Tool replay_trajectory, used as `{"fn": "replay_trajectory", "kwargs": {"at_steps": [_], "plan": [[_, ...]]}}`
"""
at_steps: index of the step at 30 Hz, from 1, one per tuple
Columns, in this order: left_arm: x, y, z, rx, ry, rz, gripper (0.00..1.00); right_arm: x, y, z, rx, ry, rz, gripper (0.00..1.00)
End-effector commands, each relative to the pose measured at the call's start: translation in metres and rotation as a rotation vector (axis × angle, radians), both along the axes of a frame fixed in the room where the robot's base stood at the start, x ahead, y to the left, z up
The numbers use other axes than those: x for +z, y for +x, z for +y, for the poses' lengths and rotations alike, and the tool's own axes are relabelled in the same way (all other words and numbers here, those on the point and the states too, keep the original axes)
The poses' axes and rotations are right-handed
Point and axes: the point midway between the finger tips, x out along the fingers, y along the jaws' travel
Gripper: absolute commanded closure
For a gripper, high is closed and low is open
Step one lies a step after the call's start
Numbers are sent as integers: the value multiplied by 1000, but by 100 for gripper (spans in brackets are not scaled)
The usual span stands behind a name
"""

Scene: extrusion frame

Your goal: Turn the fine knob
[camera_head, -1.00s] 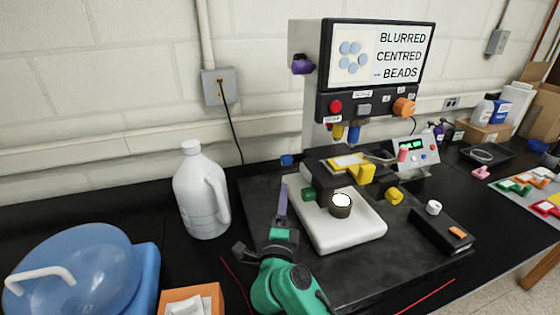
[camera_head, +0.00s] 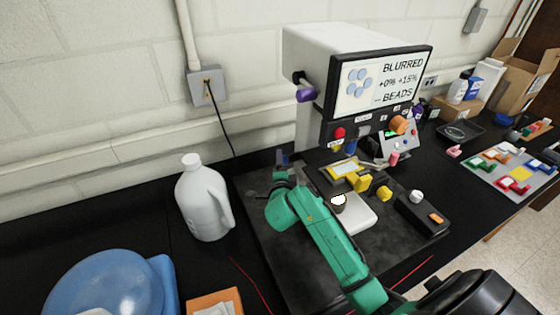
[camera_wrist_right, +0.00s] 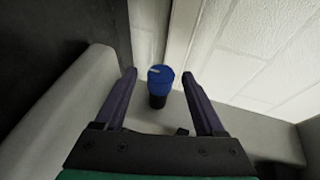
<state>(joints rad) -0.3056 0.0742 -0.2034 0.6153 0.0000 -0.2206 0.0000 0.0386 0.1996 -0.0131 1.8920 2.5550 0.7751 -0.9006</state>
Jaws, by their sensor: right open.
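A blue knob with a pale mark (camera_wrist_right: 158,80) on a black collar shows in the right wrist view. It lies between and beyond the two fingers of my right gripper (camera_wrist_right: 159,75), which is open, with a gap on each side. In the head view the green right arm comes in from the lower right, its gripper (camera_head: 282,160) at the left side of the microscope-like instrument (camera_head: 350,65). Fingers and knob are too small there to tell apart. The screen (camera_head: 381,81) reads BLURRED, +0% +15%, BEADS. My left gripper is not in view.
A white jug (camera_head: 203,200) stands left of the instrument. Yellow knobs (camera_head: 384,193) and a black box (camera_head: 422,214) are right of the arm. A pale wall is behind.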

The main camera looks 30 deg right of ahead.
Motion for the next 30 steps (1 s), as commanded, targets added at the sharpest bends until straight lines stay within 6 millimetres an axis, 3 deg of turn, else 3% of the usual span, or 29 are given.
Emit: {"fn": "replay_trajectory", "kwargs": {"at_steps": [4,8,9,14,15,19,22,30], "plan": [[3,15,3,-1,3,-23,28,-2,5,-3,0,0,1,28],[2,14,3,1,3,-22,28,-2,5,-3,0,0,1,28],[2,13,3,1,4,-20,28,-2,5,-3,0,0,1,32],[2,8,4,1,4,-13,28,-2,5,-2,0,0,0,93],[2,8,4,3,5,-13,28,-2,5,-2,0,0,0,100],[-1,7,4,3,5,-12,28,-3,5,-2,1,-1,-7,100],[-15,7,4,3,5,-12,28,-10,5,-2,0,-4,-61,100],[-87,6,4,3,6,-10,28,-23,5,-1,4,-20,-353,100]]}}
